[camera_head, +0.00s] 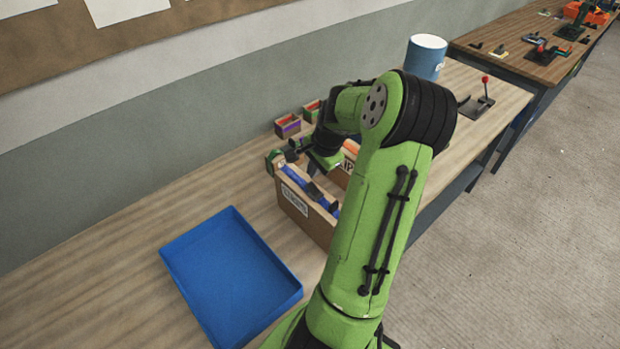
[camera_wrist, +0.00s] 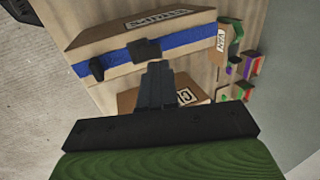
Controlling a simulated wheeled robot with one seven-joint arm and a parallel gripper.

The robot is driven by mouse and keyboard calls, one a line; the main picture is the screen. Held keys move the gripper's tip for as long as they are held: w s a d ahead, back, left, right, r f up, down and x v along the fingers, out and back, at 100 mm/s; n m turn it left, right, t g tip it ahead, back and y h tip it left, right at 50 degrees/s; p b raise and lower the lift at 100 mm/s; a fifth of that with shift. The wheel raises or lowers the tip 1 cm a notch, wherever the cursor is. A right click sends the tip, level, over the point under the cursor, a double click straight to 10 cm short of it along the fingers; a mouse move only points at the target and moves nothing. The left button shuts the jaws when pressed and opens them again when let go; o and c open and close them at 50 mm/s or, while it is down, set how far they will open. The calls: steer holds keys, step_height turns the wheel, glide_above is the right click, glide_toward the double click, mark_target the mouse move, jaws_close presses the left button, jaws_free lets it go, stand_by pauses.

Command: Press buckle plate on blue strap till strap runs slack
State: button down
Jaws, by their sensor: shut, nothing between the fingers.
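A cardboard box (camera_head: 307,217) with a white label stands on the wooden bench, and it shows at the top of the wrist view (camera_wrist: 112,30). A blue strap (camera_wrist: 182,44) runs across it, also visible in the head view (camera_head: 293,174). A dark buckle plate (camera_wrist: 146,50) sits on the strap. A second black piece (camera_wrist: 97,68) is further left along the strap. My gripper (camera_wrist: 156,68) is shut and empty, its fingertips right by the buckle's lower edge. I cannot tell whether they touch it. In the head view my arm partly hides the box.
A blue tray (camera_head: 178,262) lies on the bench, left of the box. Another labelled box (camera_wrist: 125,97) stands close below my fingers in the wrist view. Small coloured bins (camera_head: 287,126), a blue cylinder (camera_head: 426,58) and a red-knobbed lever (camera_head: 485,88) stand further back.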

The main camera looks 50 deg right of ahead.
mark_target(309, 186)
steer(key=x, duration=0.5)
steer(key=shift+w+f, duration=0.15)
steer(key=shift+f, duration=0.1)
steer(key=shift+w+f+b, duration=0.3)
steer(key=shift+f+b, duration=0.05)
steer(key=shift+f, duration=0.25)
steer(key=shift+s+r, duration=0.1)
steer(key=shift+r, duration=0.05)
steer(key=shift+s, duration=0.1)
steer(key=shift+s+a+r+p, duration=0.15)
steer(key=shift+s+r+p, duration=0.25)
steer(key=shift+s, duration=0.2)
